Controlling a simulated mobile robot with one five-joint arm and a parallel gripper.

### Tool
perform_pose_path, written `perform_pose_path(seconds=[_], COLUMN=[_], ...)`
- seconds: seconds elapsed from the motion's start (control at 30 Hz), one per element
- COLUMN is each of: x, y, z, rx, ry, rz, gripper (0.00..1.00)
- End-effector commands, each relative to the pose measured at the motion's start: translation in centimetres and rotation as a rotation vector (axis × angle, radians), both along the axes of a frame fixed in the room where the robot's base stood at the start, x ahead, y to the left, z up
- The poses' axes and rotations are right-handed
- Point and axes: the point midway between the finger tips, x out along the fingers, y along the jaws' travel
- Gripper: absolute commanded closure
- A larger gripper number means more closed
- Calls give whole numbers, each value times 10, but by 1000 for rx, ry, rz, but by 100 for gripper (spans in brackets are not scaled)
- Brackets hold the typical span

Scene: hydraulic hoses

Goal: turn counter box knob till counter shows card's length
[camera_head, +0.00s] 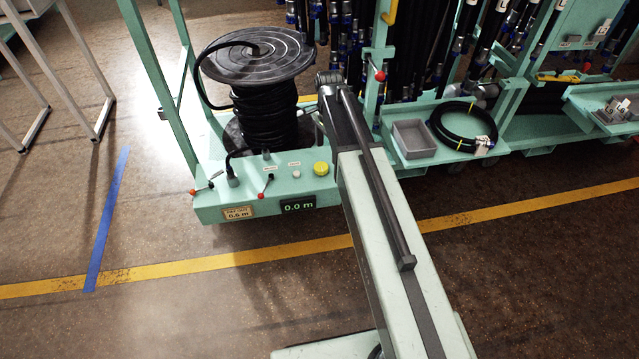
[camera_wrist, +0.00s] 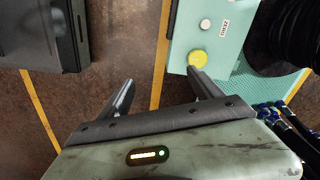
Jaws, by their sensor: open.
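The counter box is a pale green ledge below the hose reel, with a small dark display (camera_head: 298,204) reading 0.0 m in the head view. The card (camera_head: 239,212) to its left reads "PAY OUT 0.5 m" or similar; the small print is hard to read. The yellow knob (camera_head: 321,168) sits on top near the right end. It also shows in the wrist view (camera_wrist: 198,59), by the tip of the right finger. My gripper (camera_wrist: 162,88) is open with nothing between its fingers; the knob lies just beyond the right fingertip, not between them. My gripper is hidden in the head view.
The black hose reel (camera_head: 262,100) stands behind the box. A grey bin (camera_head: 413,139) and coiled hose (camera_head: 463,127) are at right. Floor in front is clear.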

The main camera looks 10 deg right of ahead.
Motion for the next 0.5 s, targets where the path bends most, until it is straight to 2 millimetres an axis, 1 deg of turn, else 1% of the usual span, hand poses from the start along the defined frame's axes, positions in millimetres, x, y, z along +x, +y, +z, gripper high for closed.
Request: perform_pose_path(seconds=[0.03,0.1,0.2,0.3,0.33,0.4,0.5], x=[35,64,95,114,117,122,122], y=[-1,-1,-2,-3,-3,-3,-3], z=[-54,-82,-111,-126,-128,-130,-128], rx=[0,0,0,0,0,0,0], ry=[0,0,0,0,0,0,0], rz=[-159,-395,-667,-846,-881,-936,-960], gripper=[25,25,25,25,25,25,25])
